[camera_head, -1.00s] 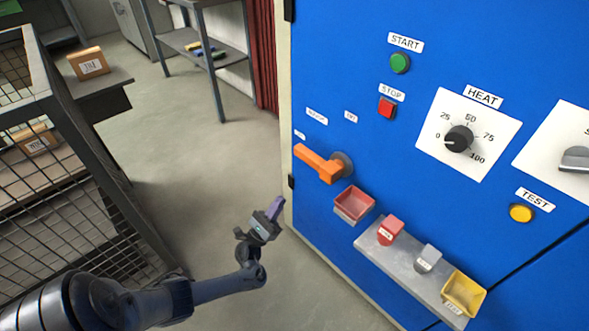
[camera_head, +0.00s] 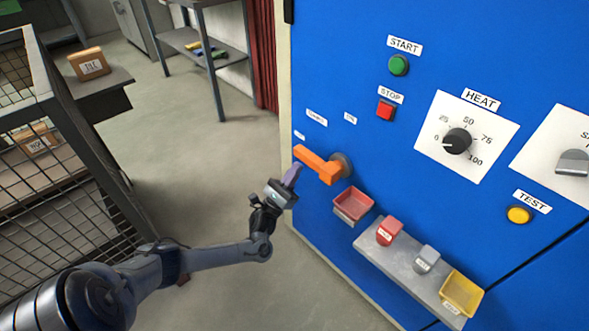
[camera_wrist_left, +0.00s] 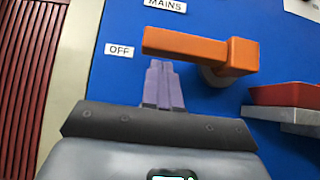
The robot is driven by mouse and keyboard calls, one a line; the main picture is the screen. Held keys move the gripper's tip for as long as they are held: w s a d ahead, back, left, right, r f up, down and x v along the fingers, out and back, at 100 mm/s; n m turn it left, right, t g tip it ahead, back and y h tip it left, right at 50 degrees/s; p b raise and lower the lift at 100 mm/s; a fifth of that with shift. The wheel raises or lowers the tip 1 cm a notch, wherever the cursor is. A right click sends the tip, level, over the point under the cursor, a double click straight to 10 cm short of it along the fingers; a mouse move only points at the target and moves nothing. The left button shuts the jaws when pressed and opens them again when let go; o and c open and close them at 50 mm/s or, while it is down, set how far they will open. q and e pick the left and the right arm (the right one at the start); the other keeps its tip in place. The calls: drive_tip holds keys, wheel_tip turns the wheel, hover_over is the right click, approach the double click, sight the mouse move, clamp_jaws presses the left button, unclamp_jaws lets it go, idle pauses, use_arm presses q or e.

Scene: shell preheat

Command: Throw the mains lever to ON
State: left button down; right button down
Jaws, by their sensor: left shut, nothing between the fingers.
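The orange mains lever (camera_head: 318,162) is on the left side of the blue panel, pointing left from its dark hub. In the left wrist view the lever (camera_wrist_left: 190,45) lies roughly level, with its free end near the OFF label (camera_wrist_left: 119,50) and the MAINS label (camera_wrist_left: 166,5) above. My left gripper (camera_head: 294,174) is just below the lever's free end. In the left wrist view its purple fingers (camera_wrist_left: 162,80) are shut together, empty, with their tips just under the lever; I cannot tell whether they touch it. My right gripper is not in view.
Below and right of the lever are a red bin (camera_head: 354,201) and a grey shelf (camera_head: 395,262) with a red block, a grey block and a yellow bin (camera_head: 462,293). A mesh cage (camera_head: 60,190) stands at left. Floor between cage and panel is clear.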

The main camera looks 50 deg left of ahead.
use_arm(q)
drive_tip(key=shift+r, duration=0.55)
drive_tip(key=shift+r, duration=0.1)
drive_tip(key=shift+a+r+m+h+p, duration=0.1)
drive_tip(key=shift+r+m+h+p, duration=0.1)
drive_tip(key=shift+m+h, duration=0.3)
drive_tip(key=shift+r+m+h+p, duration=0.1)
drive_tip(key=shift+m+h+p, duration=0.05)
drive_tip(key=shift+m+h, duration=0.3)
